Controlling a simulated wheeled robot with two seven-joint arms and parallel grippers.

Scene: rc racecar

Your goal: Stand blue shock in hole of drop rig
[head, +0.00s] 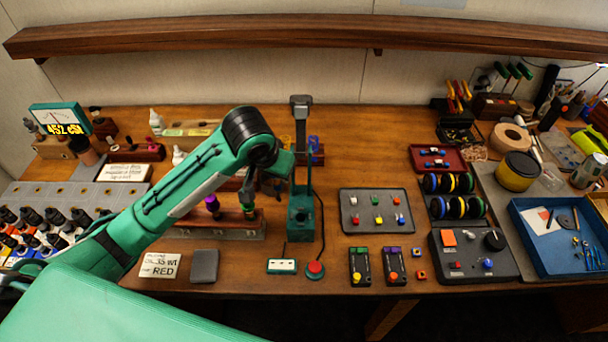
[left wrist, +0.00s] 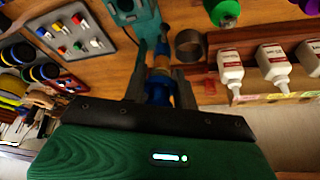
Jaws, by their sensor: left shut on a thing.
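My left gripper (left wrist: 160,85) is shut on the blue shock (left wrist: 157,94), which shows between the fingers in the left wrist view with an orange-brown band at its far end. In the head view my left gripper (head: 262,190) hangs just left of the drop rig, and the held shock is hard to make out there. The drop rig (head: 301,222) is a green base with a tall dark post. Part of a green fixture, likely the rig, shows beyond the fingers in the wrist view (left wrist: 128,12). Its hole cannot be made out. My right gripper is not in view.
A wooden rack (head: 222,230) with a purple shock (head: 212,204) and a green-topped one stands left of the rig. A red button (head: 315,268) and a small switch box (head: 282,266) lie in front. A grey tray (head: 348,222) of small parts is to the right.

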